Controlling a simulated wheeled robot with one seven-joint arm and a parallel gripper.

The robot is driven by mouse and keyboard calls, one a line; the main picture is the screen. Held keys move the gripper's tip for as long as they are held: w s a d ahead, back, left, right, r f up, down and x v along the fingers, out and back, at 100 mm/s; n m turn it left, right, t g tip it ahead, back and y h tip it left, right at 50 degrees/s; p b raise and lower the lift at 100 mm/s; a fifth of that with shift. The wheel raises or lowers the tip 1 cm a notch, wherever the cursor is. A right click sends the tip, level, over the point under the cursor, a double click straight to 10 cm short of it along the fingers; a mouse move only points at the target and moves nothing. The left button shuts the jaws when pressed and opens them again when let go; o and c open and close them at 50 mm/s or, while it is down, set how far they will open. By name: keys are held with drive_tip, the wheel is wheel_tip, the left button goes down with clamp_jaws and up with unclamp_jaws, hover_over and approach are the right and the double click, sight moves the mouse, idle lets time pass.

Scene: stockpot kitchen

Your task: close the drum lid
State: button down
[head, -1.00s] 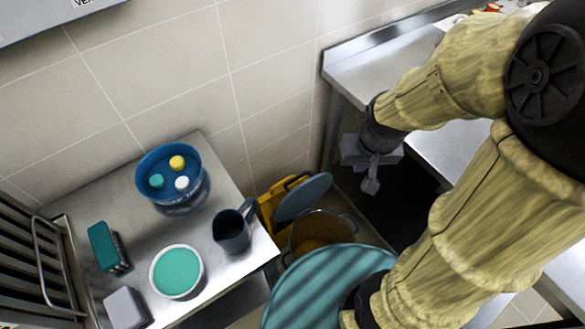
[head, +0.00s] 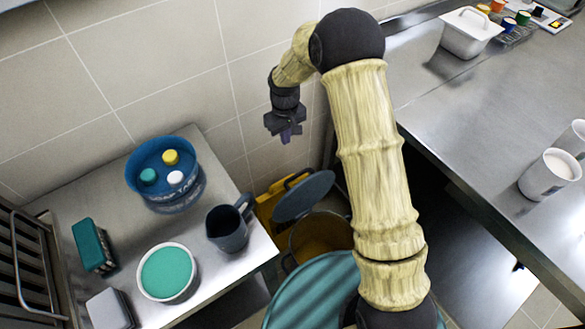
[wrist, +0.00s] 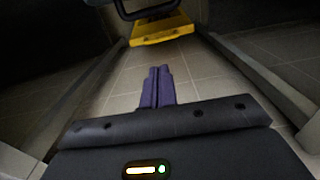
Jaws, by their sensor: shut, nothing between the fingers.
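The drum (head: 322,238) is a round metal pot with a brownish inside, standing on the floor between the counters. Its grey-blue lid (head: 304,196) stands tilted open at the drum's back edge, with a dark handle on it. My gripper (head: 287,137) is shut and empty. In the head view it appears above the lid, near the tiled wall, with a gap between them. In the wrist view its purple fingers (wrist: 157,86) are together over floor tiles. The drum's front is hidden by a teal round surface.
A yellow object (head: 266,205) stands beside the lid; a yellow piece (wrist: 160,30) shows ahead in the wrist view. The left counter (head: 225,268) holds a blue tub (head: 165,188), a dark jug (head: 228,230) and a teal-filled bowl (head: 167,273). A steel counter (head: 460,110) is right.

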idle(0.3)
drive_tip(key=s+d+f, duration=0.2)
drive_tip(key=s+f, duration=0.1)
drive_tip(key=f, duration=0.8)
drive_tip(key=shift+p, duration=0.4)
drive_tip(key=shift+s+d, duration=0.1)
